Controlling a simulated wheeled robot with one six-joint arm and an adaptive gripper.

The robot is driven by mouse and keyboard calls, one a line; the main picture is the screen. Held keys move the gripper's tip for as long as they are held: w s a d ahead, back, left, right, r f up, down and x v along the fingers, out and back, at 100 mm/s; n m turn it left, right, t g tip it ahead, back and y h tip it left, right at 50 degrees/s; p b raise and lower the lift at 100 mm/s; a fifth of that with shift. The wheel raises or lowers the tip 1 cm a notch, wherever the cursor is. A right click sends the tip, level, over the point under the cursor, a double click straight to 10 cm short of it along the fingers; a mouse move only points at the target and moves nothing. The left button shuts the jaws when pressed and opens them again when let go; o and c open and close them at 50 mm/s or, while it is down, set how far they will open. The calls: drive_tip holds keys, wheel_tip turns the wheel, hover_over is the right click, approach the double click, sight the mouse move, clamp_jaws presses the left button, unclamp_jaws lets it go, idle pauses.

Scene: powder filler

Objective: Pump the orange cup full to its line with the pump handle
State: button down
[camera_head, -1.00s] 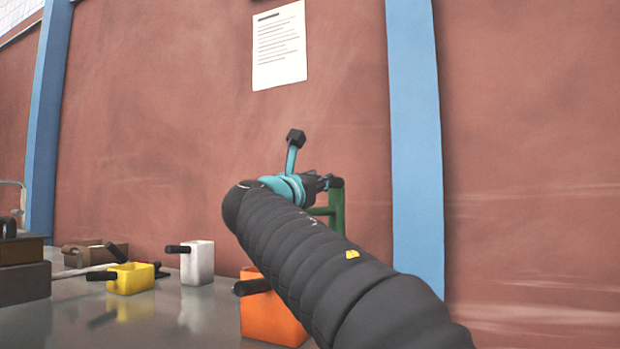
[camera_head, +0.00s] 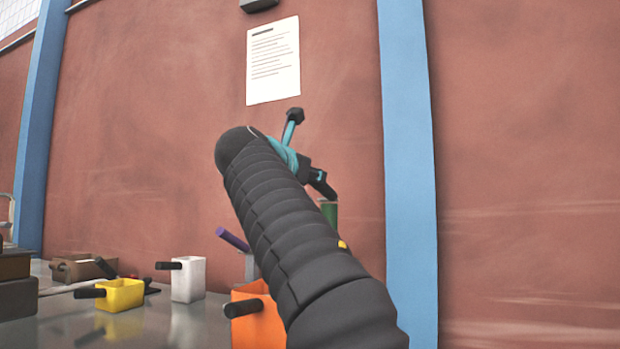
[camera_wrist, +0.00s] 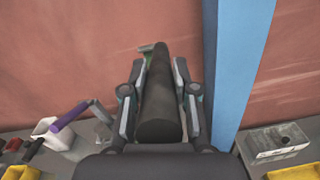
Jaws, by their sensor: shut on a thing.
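My gripper (camera_head: 318,180) is above and behind the orange cup in the head view, near a green post (camera_head: 329,212). In the wrist view, my gripper (camera_wrist: 160,85) is shut on a dark round bar, the pump handle (camera_wrist: 158,110), with one finger on each side. A green part shows at the bar's far end. The orange cup (camera_head: 262,325) stands on the table with its black handle pointing left. My arm hides its right side, and its fill level and line cannot be seen. The spout is not clearly visible.
A white cup (camera_head: 188,282) and a yellow cup (camera_head: 121,296) stand left of the orange cup. A purple handle (camera_head: 233,239) on a grey part rises behind. A grey tray (camera_wrist: 273,139) lies right in the wrist view. A blue pillar (camera_head: 408,160) stands at the wall.

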drive_tip(key=shift+f, duration=0.1)
drive_tip(key=c, duration=0.9)
unclamp_jaws()
drive_tip(key=v, duration=1.2)
drive_tip(key=shift+c, duration=0.2)
